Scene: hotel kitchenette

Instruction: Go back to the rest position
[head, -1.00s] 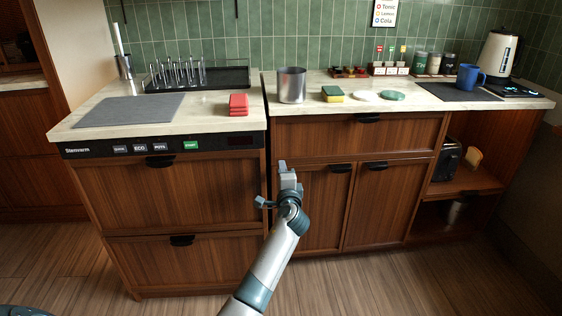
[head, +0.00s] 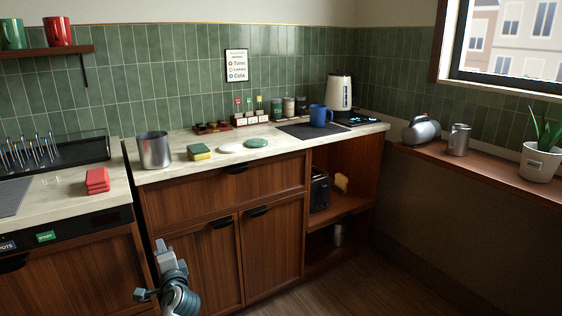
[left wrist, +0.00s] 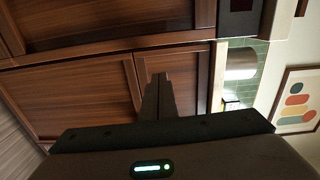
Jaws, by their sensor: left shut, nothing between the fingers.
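My left gripper (head: 165,252) is low at the left of the head view, in front of the wooden cabinet doors (head: 271,247) and below the counter edge. It is shut and empty. In the left wrist view its closed fingers (left wrist: 160,82) point toward the cabinet fronts, touching nothing that I can see. My right gripper is in neither view.
The counter (head: 180,172) holds a metal canister (head: 154,150), a sponge (head: 199,152), a red cloth stack (head: 97,181), a blue mug (head: 320,116) and a kettle (head: 340,92). A windowsill shelf (head: 480,168) stands at right. The floor (head: 330,285) in front of the cabinets is clear.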

